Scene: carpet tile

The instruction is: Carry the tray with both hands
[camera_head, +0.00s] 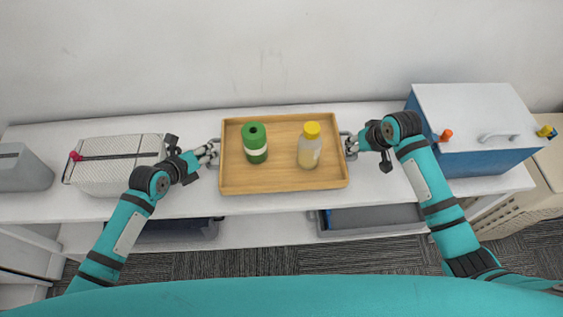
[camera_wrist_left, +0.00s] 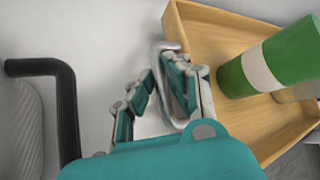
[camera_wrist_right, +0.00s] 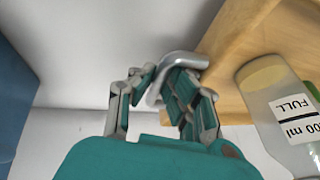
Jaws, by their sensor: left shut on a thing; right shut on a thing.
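The wooden tray (camera_head: 284,184) is over the white shelf top, with a metal handle at each short side. It holds a green bottle (camera_head: 256,143) with a white band and a clear bottle (camera_head: 309,150) with a yellow cap, both upright. My left gripper (camera_head: 212,153) is at the left handle (camera_wrist_left: 163,60), its fingers shut on it. My right gripper (camera_head: 352,146) is shut on the right handle (camera_wrist_right: 180,62). Whether the tray touches the shelf is hard to tell. The green bottle (camera_wrist_left: 275,60) and the labelled clear bottle (camera_wrist_right: 285,115) show in the wrist views.
A grey bin (camera_head: 24,170) is further left. A blue and white cooler box (camera_head: 470,120) stands at the right. Grey bins sit on the lower shelf (camera_head: 262,230). A wall is behind.

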